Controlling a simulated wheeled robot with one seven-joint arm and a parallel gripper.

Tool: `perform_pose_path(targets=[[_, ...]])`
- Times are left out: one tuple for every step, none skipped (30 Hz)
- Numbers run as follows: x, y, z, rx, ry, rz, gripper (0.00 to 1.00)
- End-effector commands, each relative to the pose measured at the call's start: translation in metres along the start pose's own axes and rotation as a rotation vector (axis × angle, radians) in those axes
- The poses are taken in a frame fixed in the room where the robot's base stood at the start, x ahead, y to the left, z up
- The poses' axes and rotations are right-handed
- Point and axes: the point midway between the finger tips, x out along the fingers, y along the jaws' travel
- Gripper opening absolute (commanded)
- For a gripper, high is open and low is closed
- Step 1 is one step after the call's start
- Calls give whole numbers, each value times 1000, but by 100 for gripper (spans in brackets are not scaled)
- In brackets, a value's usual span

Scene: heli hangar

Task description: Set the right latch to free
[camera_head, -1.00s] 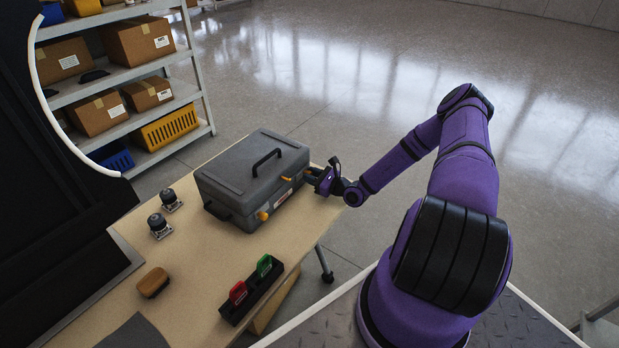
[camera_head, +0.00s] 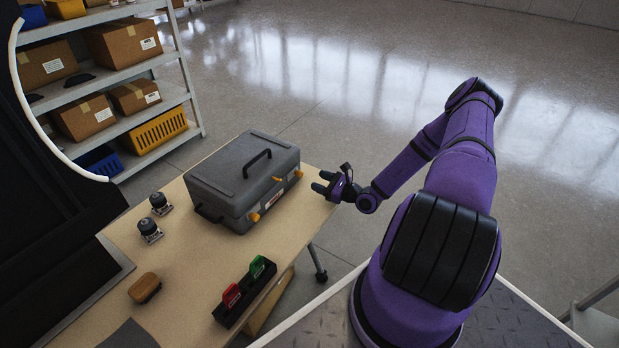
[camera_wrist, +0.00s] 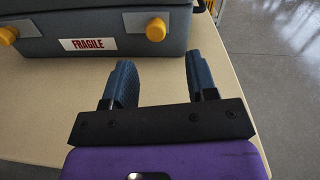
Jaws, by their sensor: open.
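A grey case (camera_head: 238,185) with a black handle stands closed on the table. Its front carries a FRAGILE label (camera_wrist: 88,44) between two yellow latches. The left latch (camera_head: 254,217) is at the near end; it shows at the left edge in the wrist view (camera_wrist: 8,33). The right latch (camera_head: 298,174) is at the far end; its round knob shows in the wrist view (camera_wrist: 155,29). Its exact setting is hard to tell. My gripper (camera_head: 321,182) is open and empty, in front of the right latch and apart from it. Both fingers (camera_wrist: 160,78) show, pointing toward the case.
On the table (camera_head: 190,268) are a black holder with red and green handles (camera_head: 245,290), two dark-topped knobs (camera_head: 150,230) and a brown block (camera_head: 145,288). A shelf with boxes (camera_head: 118,95) stands behind at left. Free floor lies beyond the table's right edge.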

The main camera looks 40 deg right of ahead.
Motion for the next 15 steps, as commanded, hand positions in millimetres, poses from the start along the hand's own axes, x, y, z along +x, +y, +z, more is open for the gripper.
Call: perform_pose_path(targets=[[-9, -1, 0, 0, 1, -2, 52], [-13, -1, 0, -1, 1, -2, 52], [-18, -1, 0, -1, 1, -1, 52], [-21, -1, 0, -1, 1, -1, 52], [-24, -1, 0, -1, 1, -1, 52], [-28, -1, 0, 0, 1, -1, 52], [-29, -1, 0, 0, 1, -1, 52], [-31, 0, 0, 0, 1, -1, 52], [-32, 0, 0, 0, 0, -1, 52], [-33, 0, 0, 0, 0, -1, 52], [-34, 0, 0, 0, 0, -1, 52], [-34, 0, 0, -1, 0, -1, 52], [-34, 0, 0, 0, 0, 0, 52], [-34, 0, 0, 0, 0, 0, 52], [-34, 0, 0, 0, 0, 0, 52]])
